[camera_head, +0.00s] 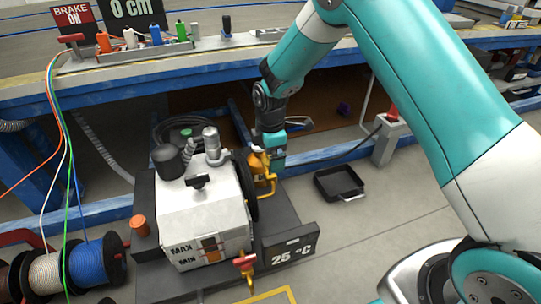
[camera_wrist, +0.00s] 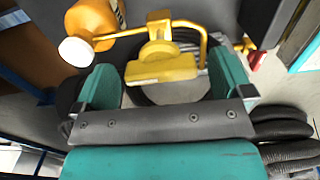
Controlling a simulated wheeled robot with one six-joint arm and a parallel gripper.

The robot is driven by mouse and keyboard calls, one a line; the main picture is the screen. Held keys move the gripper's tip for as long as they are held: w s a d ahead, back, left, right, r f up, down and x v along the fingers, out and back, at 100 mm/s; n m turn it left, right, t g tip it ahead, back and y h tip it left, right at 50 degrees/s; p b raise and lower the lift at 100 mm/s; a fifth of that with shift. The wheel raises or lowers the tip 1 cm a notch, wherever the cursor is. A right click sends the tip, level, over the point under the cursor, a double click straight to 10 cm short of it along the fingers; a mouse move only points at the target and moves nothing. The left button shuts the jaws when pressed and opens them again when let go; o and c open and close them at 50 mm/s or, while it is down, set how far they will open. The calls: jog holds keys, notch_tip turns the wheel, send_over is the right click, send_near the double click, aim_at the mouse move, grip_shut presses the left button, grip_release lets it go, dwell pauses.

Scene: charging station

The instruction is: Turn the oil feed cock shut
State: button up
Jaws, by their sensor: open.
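A yellow fitting with a flat, bar-like handle (camera_wrist: 160,68), which looks like the oil feed cock, is on the side of the white machine (camera_head: 205,215). In the head view this yellow assembly (camera_head: 262,183) is partly hidden by my gripper (camera_head: 272,152). In the wrist view my gripper (camera_wrist: 166,85) is open, one teal finger on each side of the yellow handle. I see no clear contact.
A red-handled valve (camera_head: 245,262) is at the machine's front, by the "25 °C" sign (camera_head: 292,252). A black tray (camera_head: 339,183) lies on the floor to the right. The workbench (camera_head: 200,62) edge runs behind my arm. Cable spools (camera_head: 88,262) stand at left.

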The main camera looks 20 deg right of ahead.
jog(key=shift+c, duration=0.5)
jog(key=c, duration=0.8)
